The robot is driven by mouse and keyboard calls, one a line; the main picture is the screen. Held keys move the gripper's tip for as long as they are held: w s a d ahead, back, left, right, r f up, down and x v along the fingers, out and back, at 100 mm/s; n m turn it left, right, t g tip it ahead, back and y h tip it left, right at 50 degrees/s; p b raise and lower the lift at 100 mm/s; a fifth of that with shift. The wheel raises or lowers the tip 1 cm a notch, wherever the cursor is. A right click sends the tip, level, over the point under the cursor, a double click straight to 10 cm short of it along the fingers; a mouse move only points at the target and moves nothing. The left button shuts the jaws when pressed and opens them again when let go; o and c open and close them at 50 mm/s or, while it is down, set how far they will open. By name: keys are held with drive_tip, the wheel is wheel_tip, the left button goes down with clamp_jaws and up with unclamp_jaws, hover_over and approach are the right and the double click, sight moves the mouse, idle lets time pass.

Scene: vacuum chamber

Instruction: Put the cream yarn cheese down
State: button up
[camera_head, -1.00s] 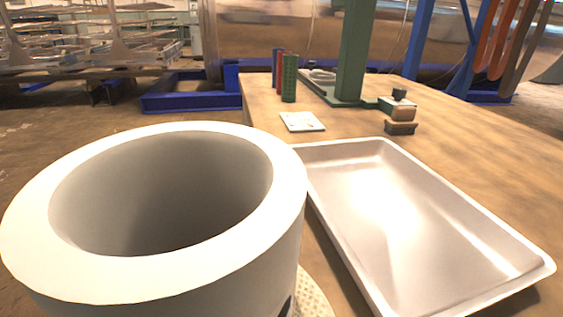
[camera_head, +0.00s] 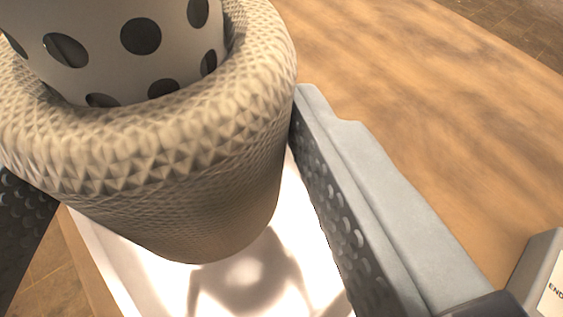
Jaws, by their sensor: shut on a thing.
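The cream yarn cheese (camera_head: 190,165) fills the upper left of the view, a thick textured ring of yarn around a pale perforated tube (camera_head: 110,30). My gripper (camera_head: 160,155) has one dark, dimpled finger at the far left and one right of the yarn. It is shut on the yarn cheese. Below the cheese is a bright, pale metal tray (camera_head: 300,235), partly hidden by the cheese and the fingers. The cheese's shadow falls on the tray floor, and a gap seems to show under the cheese. I cannot tell how high it hangs.
The wooden tabletop (camera_head: 450,120) is clear to the right and beyond the cheese. A table edge runs across the upper right, with brown floor past it. A grey block with a partly visible label (camera_head: 550,290) stands at the lower right corner.

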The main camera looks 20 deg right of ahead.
drive_tip(key=shift+w+d+r+h, duration=0.1)
drive_tip(key=shift+d+h, duration=0.2)
wheel_tip(320, 180, down, 10)
drive_tip(key=shift+d+r, duration=0.1)
drive_tip(key=shift+r, duration=0.05)
idle(0.3)
drive_tip(key=o, duration=1.2)
drive_tip(key=v, duration=1.2)
